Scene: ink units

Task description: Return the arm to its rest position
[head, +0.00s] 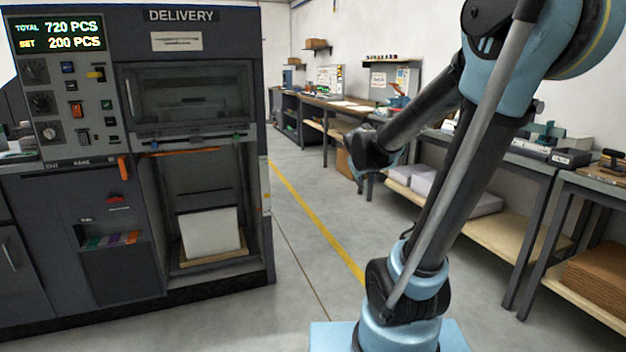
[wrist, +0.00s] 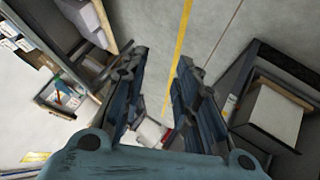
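My arm rises from a light blue base at the lower right of the head view, bends at the top right, and its forearm slopes down to the left. My gripper (head: 366,162) is at its end, a small dark shape over the aisle between the machine and the benches. In the wrist view my gripper (wrist: 161,58) shows two blue-grey fingers spread apart, with the floor visible between them. Nothing is held between them. The fingertips are too small to tell in the head view.
The dark delivery machine (head: 110,215) stands at the left, with a paper stack (head: 210,233) in its open bay. A workbench (head: 540,165) runs along the right, with a shelf of paper below. Clear floor with a yellow line (head: 315,215) lies between them.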

